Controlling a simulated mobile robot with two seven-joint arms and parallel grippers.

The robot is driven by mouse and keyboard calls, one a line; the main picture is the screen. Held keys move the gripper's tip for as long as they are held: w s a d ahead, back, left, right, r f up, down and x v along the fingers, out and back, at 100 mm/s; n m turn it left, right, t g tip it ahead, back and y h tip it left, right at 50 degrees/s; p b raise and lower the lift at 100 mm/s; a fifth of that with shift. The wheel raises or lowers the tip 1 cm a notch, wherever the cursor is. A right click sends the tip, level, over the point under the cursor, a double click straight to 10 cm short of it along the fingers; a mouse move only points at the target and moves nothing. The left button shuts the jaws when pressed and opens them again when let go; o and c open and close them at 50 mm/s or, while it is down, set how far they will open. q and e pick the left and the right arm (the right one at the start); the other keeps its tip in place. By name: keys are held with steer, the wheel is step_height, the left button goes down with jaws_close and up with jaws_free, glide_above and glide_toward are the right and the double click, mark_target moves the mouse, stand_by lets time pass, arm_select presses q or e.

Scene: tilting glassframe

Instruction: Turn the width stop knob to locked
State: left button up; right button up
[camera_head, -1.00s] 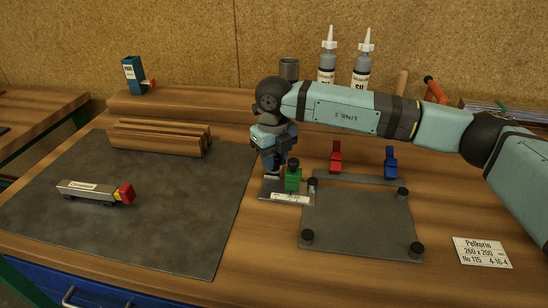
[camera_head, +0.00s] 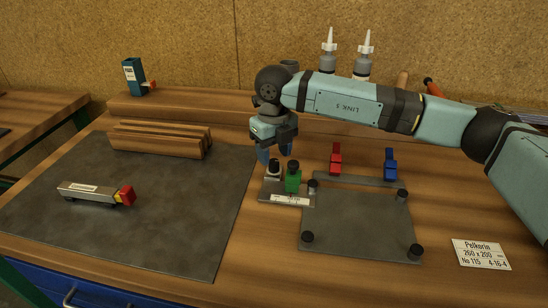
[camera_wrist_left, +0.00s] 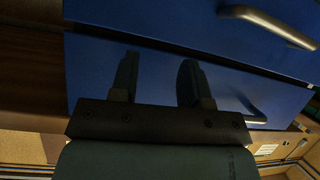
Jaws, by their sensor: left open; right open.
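A small metal stop plate (camera_head: 272,189) with a white scale label lies at the left of the grey jig plate (camera_head: 360,222). On it stand a dark-topped knob (camera_head: 274,168) on a pale base and a green block (camera_head: 293,181) with a black knob on top. I cannot tell which of the two is the width stop knob, nor read its setting. My right gripper (camera_head: 274,154) is open and empty, just above and behind the dark-topped knob, apart from it. My left gripper (camera_wrist_left: 157,80) is open and empty in the left wrist view, before blue drawer fronts.
Red (camera_head: 336,160) and blue (camera_head: 390,163) clamps stand behind the jig plate. A tool with a red end (camera_head: 95,191) lies on the dark mat (camera_head: 150,235); wooden strips (camera_head: 160,138) lie at its back. Bottles (camera_head: 328,60) stand behind my right arm.

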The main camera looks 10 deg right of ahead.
mark_target(274, 161)
step_height(274, 161, up, 11)
steer(key=p, duration=0.1)
steer(key=shift+r, duration=0.1)
